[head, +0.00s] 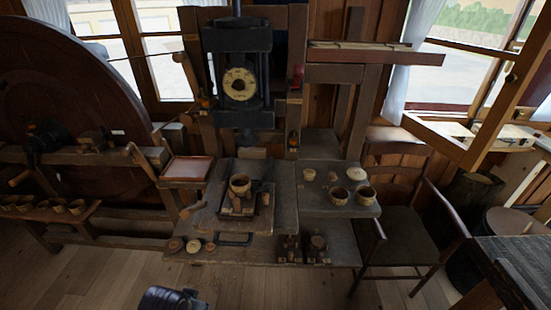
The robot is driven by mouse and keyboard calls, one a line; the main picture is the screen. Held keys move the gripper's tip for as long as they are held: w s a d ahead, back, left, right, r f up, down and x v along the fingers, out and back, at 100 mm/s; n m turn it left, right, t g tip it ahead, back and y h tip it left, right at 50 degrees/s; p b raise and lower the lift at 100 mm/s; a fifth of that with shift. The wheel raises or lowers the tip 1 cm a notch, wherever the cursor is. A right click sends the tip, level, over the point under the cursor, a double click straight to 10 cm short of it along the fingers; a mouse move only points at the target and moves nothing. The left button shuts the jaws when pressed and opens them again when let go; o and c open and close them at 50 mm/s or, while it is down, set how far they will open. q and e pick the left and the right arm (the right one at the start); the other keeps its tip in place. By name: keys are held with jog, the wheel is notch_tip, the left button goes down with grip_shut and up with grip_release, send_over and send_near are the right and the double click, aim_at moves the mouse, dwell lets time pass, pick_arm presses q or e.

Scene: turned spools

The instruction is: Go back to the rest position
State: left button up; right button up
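A dark part of my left arm (172,298) shows at the bottom edge, left of the middle, over the floor and in front of the bench. Its fingers cannot be made out, so whether that gripper is open or shut does not show. My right gripper is out of view. Neither arm reaches over the worktop in this view.
The wooden bench (285,205) under the dark press (237,75) carries bowls (338,196), lids (193,246) and small wooden pieces. A chair (405,240) and a dark table (515,262) stand right. The floor (260,285) in front is clear.

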pick_arm(q)
jog(key=s+f+g, duration=0.1)
jog(key=s+f, duration=0.1)
jog(key=f, duration=1.3)
jog(key=s+f, duration=0.3)
jog(key=f, duration=1.3)
jog(key=s+a+f, duration=0.2)
jog(key=s+f, duration=0.6)
jog(key=s, duration=0.2)
jog(key=s+a+f+g, duration=0.1)
jog(key=s+a+f, duration=0.1)
jog(key=s+f, duration=0.7)
jog(key=shift+s+a+f, duration=0.15)
jog(key=shift+s+f, duration=0.1)
jog(key=shift+s, duration=0.75)
